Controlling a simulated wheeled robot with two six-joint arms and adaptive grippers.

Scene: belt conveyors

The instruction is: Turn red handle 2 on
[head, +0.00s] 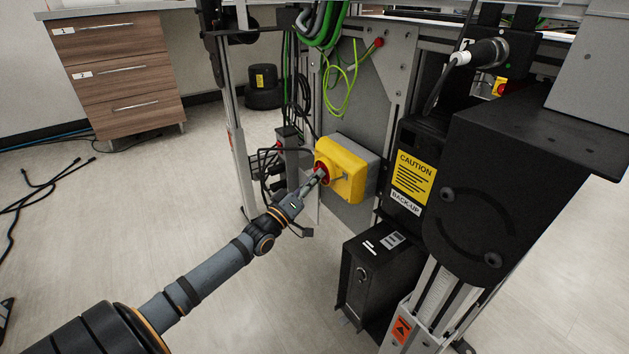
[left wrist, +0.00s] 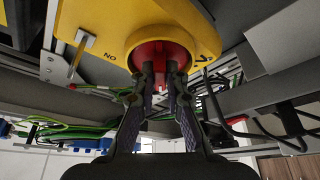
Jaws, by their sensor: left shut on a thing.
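A yellow switch box (head: 350,174) is mounted on the conveyor frame, with a red rotary handle (head: 321,171) on its front. In the left wrist view the red handle (left wrist: 158,52) sits in the round yellow face (left wrist: 115,22), where the word ON appears upside down left of the handle. My left gripper (head: 313,183) reaches the handle from the lower left. In the left wrist view its fingers (left wrist: 159,78) are shut on the handle, one on each side, and hide part of it. My right gripper is out of view.
A black caution-labelled unit (head: 411,180) and a black box (head: 375,270) stand right of the switch. Dark cables (head: 270,168) hang close to my gripper. A small red and yellow switch (head: 500,87) is farther right. Open floor lies left, before a wooden drawer cabinet (head: 120,75).

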